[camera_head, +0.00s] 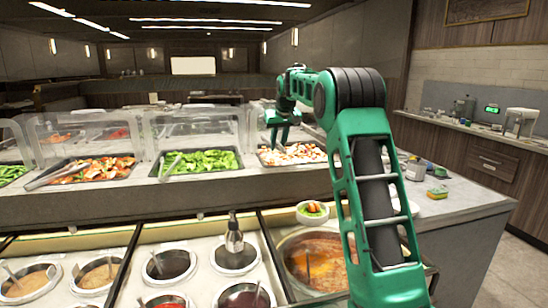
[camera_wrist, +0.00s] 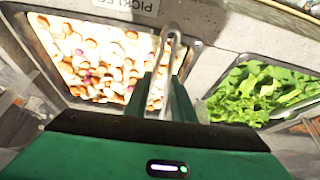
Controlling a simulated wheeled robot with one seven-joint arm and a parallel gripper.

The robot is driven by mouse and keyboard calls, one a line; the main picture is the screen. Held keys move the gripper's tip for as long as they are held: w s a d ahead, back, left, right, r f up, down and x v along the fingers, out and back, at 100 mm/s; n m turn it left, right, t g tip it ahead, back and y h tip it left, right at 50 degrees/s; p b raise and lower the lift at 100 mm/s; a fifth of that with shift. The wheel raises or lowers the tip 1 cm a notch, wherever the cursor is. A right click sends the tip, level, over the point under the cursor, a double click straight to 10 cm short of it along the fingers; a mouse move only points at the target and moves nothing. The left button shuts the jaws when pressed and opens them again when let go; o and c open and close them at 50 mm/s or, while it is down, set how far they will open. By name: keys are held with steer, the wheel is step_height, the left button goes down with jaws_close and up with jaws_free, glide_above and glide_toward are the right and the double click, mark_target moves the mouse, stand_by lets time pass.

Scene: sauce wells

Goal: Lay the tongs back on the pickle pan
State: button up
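The pickle pan (camera_head: 300,164) holds pale and orange pieces and sits at the right end of the salad counter. It fills the upper left of the wrist view (camera_wrist: 193,60), below a partly cropped label. My green gripper (camera_head: 277,138) hangs over the pan's left part. In the wrist view, my gripper (camera_wrist: 165,82) has its fingers close together around the silver tongs (camera_wrist: 169,38). The tongs' looped end points up the picture, over the pan's right side. The rest of the tongs is hidden behind my gripper, so I cannot tell whether they touch the pan.
A pan of green leaves (camera_head: 208,163) with its own tongs is left of the pickle pan, under a clear guard (camera_head: 195,128). Sauce wells (camera_head: 170,262) and a soup pan (camera_head: 312,262) are in front. A small bowl (camera_head: 312,212) stands behind the soup.

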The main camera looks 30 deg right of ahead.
steer(key=shift+w+d+f, duration=0.15)
steer(key=shift+w+f, duration=0.1)
steer(key=shift+f, duration=1.9)
steer(key=shift+f, duration=0.6)
steer(key=o, duration=0.6)
steer(key=shift+c, duration=0.2)
steer(key=shift+r, duration=0.15)
steer(key=shift+r, duration=0.3)
steer(key=v, duration=1.2)
steer(key=shift+s, duration=0.15)
